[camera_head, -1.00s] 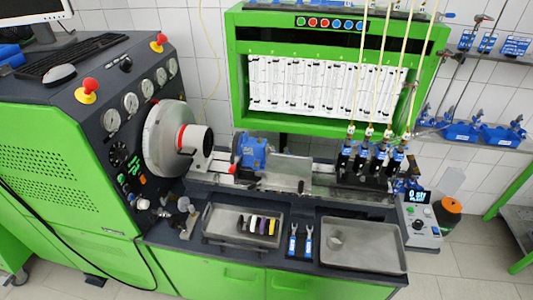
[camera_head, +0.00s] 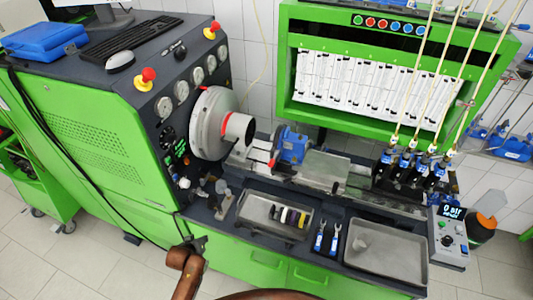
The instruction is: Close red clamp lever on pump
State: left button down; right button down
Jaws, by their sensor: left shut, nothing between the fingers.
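The blue pump (camera_head: 292,146) is mounted on the bench rail, right of the large grey flywheel disc. The small red clamp lever (camera_head: 274,157) is on the pump's left side, facing the drive; its exact angle is too small to tell. My left gripper (camera_head: 192,243) is low in the picture, in front of the green bench front. It is well below and left of the pump and touches neither it nor the lever. It is shut and empty. My right gripper is not in view.
A grey tray with coloured pieces (camera_head: 252,226) and a second tray (camera_head: 408,262) lie on the bench front, with two blue-handled tools (camera_head: 320,237) between them. Small fittings (camera_head: 222,203) stand left of the trays. Black injectors with hoses (camera_head: 415,170) are at the right.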

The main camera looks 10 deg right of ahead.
pick_arm(q)
jog(key=w+d+r+m+t+h+p, duration=0.1)
jog(key=d+r+h, duration=0.1)
jog(key=d+r, duration=0.95)
jog(key=w+d+r+h+p, duration=0.15)
jog(key=d+r, duration=0.25)
jog(key=r, duration=1.4)
jog(key=w+d+r+m+t+h+p, duration=0.1)
jog(key=w+d+r+p, duration=0.1)
jog(key=d+r, duration=0.9)
jog(key=p, duration=0.3)
send_near(274, 158)
jog(key=shift+w+d, duration=0.8)
jog(key=shift+w, duration=1)
jog(key=shift+f, duration=0.55)
